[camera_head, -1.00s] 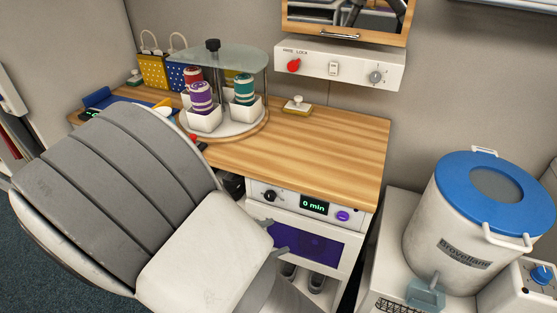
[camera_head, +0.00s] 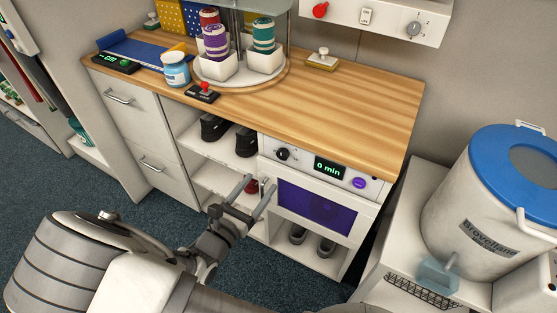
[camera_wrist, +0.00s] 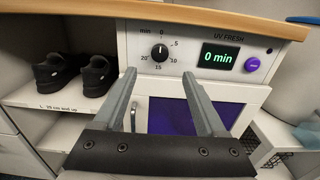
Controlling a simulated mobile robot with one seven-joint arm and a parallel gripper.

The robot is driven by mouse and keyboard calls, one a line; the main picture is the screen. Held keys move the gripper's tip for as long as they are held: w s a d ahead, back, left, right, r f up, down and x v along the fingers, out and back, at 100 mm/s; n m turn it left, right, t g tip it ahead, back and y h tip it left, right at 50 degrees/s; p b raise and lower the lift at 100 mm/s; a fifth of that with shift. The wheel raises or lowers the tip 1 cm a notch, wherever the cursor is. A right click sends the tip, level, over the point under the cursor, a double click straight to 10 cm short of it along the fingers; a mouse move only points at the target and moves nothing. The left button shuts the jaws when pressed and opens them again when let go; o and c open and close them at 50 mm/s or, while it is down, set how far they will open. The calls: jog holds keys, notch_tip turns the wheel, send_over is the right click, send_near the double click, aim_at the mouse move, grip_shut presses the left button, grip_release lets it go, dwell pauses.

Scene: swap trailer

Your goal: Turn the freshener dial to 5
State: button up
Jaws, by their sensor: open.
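The freshener is a white unit under the counter, with a panel labelled UV FRESH in the wrist view. Its black dial (camera_head: 283,154) is at the left of the panel; in the wrist view the dial (camera_wrist: 159,52) has marks 0, 5, 15 and 20 around it, and its white pointer line seems to point up near 0. The display (camera_head: 328,168) reads "0 min", also in the wrist view (camera_wrist: 220,57). My gripper (camera_head: 258,190) is open and empty, in front of and below the panel. In the wrist view its fingers (camera_wrist: 160,78) stand apart, below the dial and not touching it.
A purple button (camera_head: 359,183) is right of the display. A purple-windowed door (camera_head: 315,206) is below. Black shoes (camera_head: 230,135) stand on the shelf to the left. The wooden counter edge (camera_wrist: 200,18) overhangs the panel. A white, blue-lidded drum (camera_head: 480,230) stands at right.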

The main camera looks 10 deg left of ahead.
aim_at(281, 156)
jog(key=b+x, duration=0.1)
jog(key=x, duration=1)
jog(key=shift+s, duration=0.1)
grip_shut()
